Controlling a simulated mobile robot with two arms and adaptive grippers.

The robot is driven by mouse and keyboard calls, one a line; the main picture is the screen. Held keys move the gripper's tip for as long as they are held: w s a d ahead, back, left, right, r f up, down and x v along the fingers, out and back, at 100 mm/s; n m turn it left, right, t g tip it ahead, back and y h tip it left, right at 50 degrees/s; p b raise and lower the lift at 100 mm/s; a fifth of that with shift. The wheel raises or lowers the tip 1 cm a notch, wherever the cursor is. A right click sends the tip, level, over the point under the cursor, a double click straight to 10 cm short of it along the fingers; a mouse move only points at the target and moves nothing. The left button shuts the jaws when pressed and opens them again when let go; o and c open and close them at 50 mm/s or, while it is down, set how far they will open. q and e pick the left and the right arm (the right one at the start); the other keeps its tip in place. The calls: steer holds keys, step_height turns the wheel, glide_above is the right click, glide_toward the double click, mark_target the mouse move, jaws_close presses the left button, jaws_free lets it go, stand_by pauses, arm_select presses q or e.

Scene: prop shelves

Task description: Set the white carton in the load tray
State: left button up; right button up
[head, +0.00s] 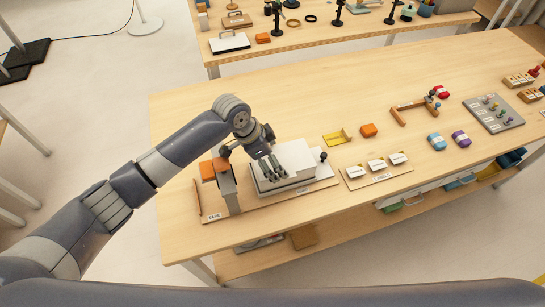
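The white carton (297,158) is a pale box under my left gripper, over the light grey load tray (292,187) on a wooden board. My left gripper (273,168) reaches in from the left, and its dark fingers are at the carton's left part, hiding some of it. I cannot tell whether the fingers grip it or only touch it, nor whether the carton rests fully in the tray. My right gripper is not in view.
An orange block on a grey post (226,186) stands left of the tray by a TAPE label. A black knob (323,156) is at its right. Three small white boxes (377,165) sit on a board further right. A yellow holder (337,137) and orange block (368,130) lie behind.

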arm_select(q)
steer(key=shift+f, duration=0.25)
steer(key=o, duration=1.2)
steer(key=shift+r+p, duration=3.05)
steer(key=shift+p, duration=0.1)
steer(key=shift+f, duration=0.1)
